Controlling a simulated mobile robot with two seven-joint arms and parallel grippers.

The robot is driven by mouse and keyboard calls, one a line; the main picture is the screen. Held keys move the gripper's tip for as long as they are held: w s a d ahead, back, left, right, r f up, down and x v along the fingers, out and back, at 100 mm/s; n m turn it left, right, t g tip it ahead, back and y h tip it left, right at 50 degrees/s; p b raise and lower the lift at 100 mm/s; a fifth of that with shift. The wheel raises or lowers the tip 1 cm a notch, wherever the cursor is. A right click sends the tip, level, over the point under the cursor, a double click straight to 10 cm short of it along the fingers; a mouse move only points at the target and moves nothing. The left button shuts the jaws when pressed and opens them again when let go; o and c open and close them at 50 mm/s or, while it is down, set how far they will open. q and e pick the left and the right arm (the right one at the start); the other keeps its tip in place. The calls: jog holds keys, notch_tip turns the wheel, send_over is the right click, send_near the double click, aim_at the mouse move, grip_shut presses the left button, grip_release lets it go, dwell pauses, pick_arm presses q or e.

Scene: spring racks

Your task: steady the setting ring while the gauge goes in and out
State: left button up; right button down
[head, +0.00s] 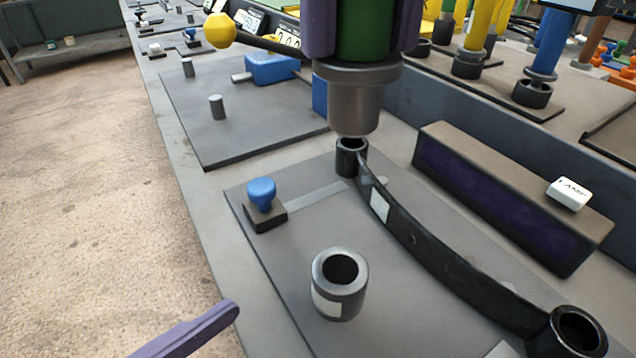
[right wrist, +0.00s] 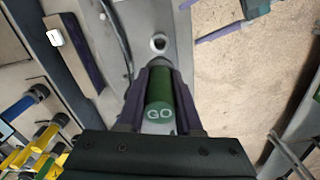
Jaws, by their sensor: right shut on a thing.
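The setting ring (head: 340,284) is a short grey metal cylinder with a dark bore and a pale label. It stands upright on a grey plate in the head view and also shows in the right wrist view (right wrist: 158,43). My right gripper (head: 362,30) is shut on the gauge's green handle; the gauge's grey metal end (head: 355,100) points down. "GO" is written on the handle top (right wrist: 160,112). The gauge is apart from the ring. My left gripper (right wrist: 205,18) is open and empty beside the ring; only one purple finger shows in the head view.
A curved black bar (head: 440,260) with a cup at each end lies behind the ring. A blue knob (head: 262,193) stands on the same plate (head: 290,255). A long block (head: 500,190) carries a white LAMP button (head: 569,194). Coloured handled gauges (head: 478,35) stand at the back right.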

aim_at(325, 296)
pick_arm(q)
jog(key=x, duration=1.1)
jog(key=shift+w, duration=0.15)
grip_shut()
dwell(0.4)
pick_arm(e)
notch_tip(325, 296, down, 13)
jog(key=shift+r, duration=0.2)
dwell(0.6)
